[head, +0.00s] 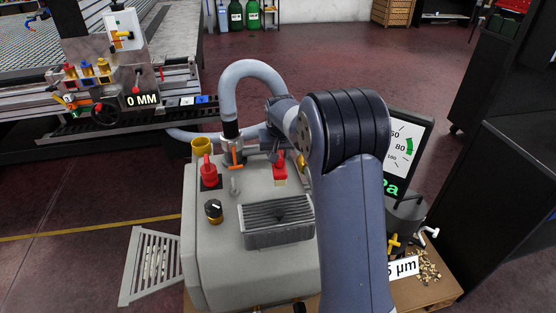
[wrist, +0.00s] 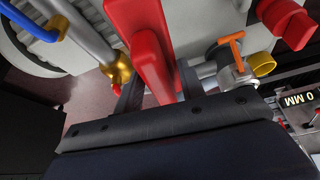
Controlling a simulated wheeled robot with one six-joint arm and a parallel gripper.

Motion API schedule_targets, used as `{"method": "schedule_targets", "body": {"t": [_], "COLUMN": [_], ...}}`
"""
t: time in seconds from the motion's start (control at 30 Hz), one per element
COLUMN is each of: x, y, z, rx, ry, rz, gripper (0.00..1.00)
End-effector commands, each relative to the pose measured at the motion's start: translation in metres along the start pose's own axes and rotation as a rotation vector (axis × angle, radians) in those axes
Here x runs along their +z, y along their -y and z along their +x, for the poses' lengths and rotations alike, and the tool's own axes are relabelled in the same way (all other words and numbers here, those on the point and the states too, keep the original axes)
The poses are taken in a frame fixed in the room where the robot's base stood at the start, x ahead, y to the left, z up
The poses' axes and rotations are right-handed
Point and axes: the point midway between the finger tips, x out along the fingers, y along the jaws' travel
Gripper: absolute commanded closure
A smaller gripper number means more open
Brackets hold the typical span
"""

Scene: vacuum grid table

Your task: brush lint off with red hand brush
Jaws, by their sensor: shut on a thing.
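The red hand brush (head: 280,166) is just above the top of the grey pump housing (head: 213,262), behind the dark ribbed grille (head: 278,218). Its pale bristles point down in the head view; I cannot tell if they touch the housing. My gripper (wrist: 160,88) is shut on the brush, with a dark finger on each side of the red handle (wrist: 150,45) in the wrist view. In the head view my arm partly covers the gripper. I cannot make out any lint.
A red valve knob (head: 207,170), a black dial (head: 213,210) and an orange-handled valve (head: 234,154) stand left of the brush. A grey hose (head: 240,72) arches behind. A gauge screen (head: 402,145) and brass bits (head: 428,268) are at right.

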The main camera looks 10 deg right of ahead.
Motion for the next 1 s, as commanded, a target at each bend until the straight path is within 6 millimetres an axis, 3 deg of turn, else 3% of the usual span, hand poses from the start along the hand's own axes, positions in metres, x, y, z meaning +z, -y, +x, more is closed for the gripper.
{"method": "schedule_targets", "body": {"t": [0.23, 0.27, 0.47, 0.73, 1.0], "x": [-0.001, -0.001, -0.001, -0.003, -0.016], "y": [0.0, 0.0, 0.0, 0.0, 0.0], "z": [-0.002, -0.002, -0.001, -0.005, -0.037], "rx": [0.0, 0.0, 0.0, 0.0, -0.001], "ry": [-0.001, -0.001, -0.001, -0.002, -0.003], "rz": [0.0, 0.0, 0.0, 0.001, 0.001], "gripper": [0.88, 0.64, 0.8, 0.8, 0.81]}}
